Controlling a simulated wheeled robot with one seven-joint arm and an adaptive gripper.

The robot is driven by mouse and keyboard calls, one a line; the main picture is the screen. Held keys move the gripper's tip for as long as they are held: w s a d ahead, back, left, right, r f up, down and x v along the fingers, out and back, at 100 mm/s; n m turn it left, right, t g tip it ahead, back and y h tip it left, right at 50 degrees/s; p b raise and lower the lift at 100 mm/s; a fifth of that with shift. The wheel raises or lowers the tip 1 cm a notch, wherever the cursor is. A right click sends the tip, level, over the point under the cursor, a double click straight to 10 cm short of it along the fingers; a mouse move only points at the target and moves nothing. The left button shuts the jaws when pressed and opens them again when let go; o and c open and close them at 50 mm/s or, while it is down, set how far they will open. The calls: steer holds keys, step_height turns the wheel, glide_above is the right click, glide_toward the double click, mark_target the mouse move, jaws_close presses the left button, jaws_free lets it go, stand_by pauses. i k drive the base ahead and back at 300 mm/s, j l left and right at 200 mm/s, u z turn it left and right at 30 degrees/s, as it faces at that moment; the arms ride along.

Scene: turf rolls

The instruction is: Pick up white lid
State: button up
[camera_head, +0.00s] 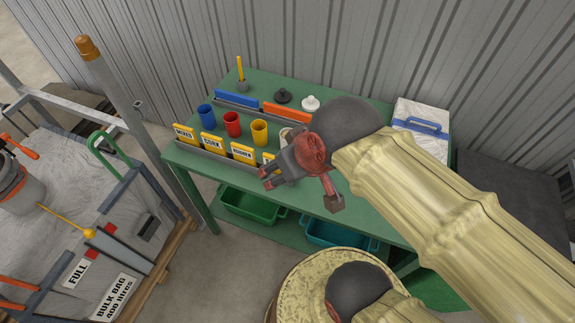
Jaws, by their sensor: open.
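The white lid (310,103) lies near the back of the green table, just right of a black lid (283,96). It looks round with a small knob on top. My gripper (301,191) is open, with its fingers spread over the front part of the table. It is nearer the front edge than the white lid and apart from it. My arm comes in from the right and passes close to the lid in the picture, but the lid stays visible. I see nothing held between the fingers.
Blue (206,115), red (232,124) and yellow (259,132) cups stand on the green table (240,184) behind yellow label cards (212,145). A pale cup is partly hidden by my gripper. Blue (236,100) and orange (287,113) bars lie behind.

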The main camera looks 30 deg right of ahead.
mark_target(309, 104)
steer(key=i+j, duration=0.15)
steer(key=i, duration=0.25)
steer(key=i+z, duration=0.1)
steer(key=z, duration=0.3)
steer(key=i+j+z, duration=0.1)
steer(key=z, duration=0.25)
steer(key=i+j+z, duration=0.1)
steer(key=z, duration=0.3)
steer(key=j+z, duration=0.1)
steer(key=z, duration=0.5)
